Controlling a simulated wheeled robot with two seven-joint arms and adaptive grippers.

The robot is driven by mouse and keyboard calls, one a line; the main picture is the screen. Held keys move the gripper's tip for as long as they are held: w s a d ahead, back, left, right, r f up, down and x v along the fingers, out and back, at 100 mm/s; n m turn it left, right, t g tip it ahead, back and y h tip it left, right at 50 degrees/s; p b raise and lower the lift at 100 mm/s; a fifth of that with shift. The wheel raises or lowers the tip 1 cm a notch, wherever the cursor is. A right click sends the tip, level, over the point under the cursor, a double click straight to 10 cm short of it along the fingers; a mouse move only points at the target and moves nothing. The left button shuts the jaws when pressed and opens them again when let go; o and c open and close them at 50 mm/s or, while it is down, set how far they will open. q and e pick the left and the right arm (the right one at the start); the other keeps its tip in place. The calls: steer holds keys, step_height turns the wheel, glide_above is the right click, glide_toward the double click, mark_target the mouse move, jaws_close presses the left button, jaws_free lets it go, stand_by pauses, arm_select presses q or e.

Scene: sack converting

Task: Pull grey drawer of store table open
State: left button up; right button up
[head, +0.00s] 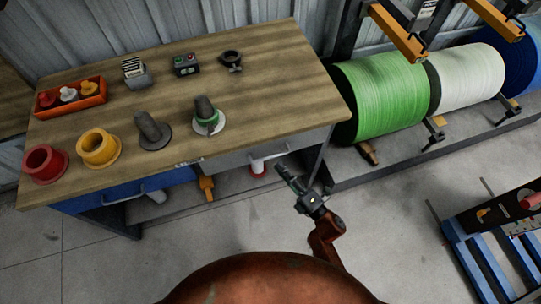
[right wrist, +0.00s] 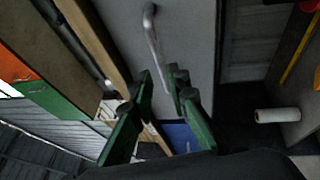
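The store table (head: 270,75) has a wooden top and two drawers at its front. The grey drawer (head: 225,160) is on the right and looks shut, its front about flush under the top. Its bar handle (right wrist: 152,35) shows in the right wrist view on the grey front (right wrist: 193,40). My right gripper (head: 281,170) is just in front of the handle. In the right wrist view its green fingers (right wrist: 160,80) are apart, and the handle's lower end runs between or just beyond the tips; contact cannot be told. My left gripper is out of view.
The blue drawer (head: 125,190) is left of the grey one. On the top stand a red spool (head: 44,164), a yellow spool (head: 98,148) and an orange bin (head: 70,97). Green roll (head: 380,95) racks stand right; a blue pallet (head: 480,255) lies front right. Floor before the table is clear.

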mark_target(271, 157)
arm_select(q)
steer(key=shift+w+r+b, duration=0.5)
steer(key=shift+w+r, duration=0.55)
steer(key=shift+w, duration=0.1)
arm_select(e)
steer(key=shift+x, duration=3.1)
steer(key=shift+f, duration=0.1)
jaws_close()
